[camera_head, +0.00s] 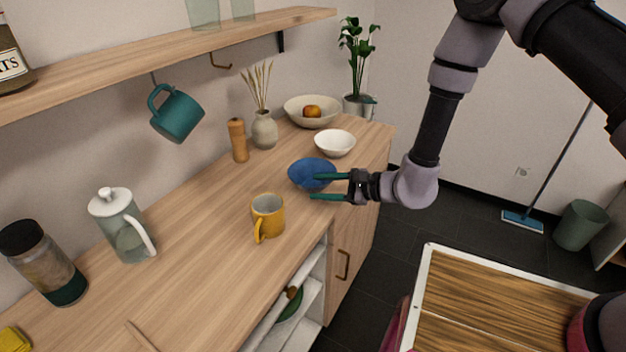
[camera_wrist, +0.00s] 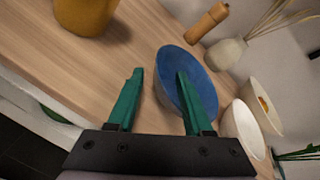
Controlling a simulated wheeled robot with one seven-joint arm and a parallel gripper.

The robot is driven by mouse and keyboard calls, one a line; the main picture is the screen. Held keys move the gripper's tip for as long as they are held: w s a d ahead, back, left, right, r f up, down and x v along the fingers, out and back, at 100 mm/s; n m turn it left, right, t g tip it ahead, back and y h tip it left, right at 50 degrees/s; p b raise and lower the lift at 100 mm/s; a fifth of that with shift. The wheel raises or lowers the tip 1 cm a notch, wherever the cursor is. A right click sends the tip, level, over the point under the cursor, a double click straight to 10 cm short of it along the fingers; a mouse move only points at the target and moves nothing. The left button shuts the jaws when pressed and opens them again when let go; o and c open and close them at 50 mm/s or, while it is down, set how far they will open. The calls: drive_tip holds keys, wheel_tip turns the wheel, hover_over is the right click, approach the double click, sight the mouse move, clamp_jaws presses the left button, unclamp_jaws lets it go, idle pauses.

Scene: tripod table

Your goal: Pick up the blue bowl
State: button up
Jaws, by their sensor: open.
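The blue bowl (camera_head: 303,174) stands upright on the wooden counter near its front edge. My gripper (camera_head: 313,186) is open, with two green fingers reaching toward the bowl from the right. In the head view one finger overlaps the bowl and the other lies in front of it. In the wrist view the blue bowl (camera_wrist: 172,72) has my right finger over its inside, and my left finger is outside its near wall. The bowl's rim lies between the fingertips of my gripper (camera_wrist: 160,75) in that view. I cannot tell whether either finger touches the bowl.
A white bowl (camera_head: 335,143) stands just behind the blue bowl, and a yellow mug (camera_head: 268,217) is nearer on the left. A pepper mill (camera_head: 238,140), a vase (camera_head: 264,130) and a fruit bowl (camera_head: 292,108) stand farther back. A teal mug (camera_head: 178,116) hangs under the shelf.

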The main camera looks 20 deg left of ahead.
sight(309, 188)
drive_tip(key=x, duration=0.4)
drive_tip(key=shift+w+a+f, duration=0.1)
drive_tip(key=shift+w+f, duration=0.05)
drive_tip(key=shift+w, duration=0.05)
clamp_jaws()
idle(1.2)
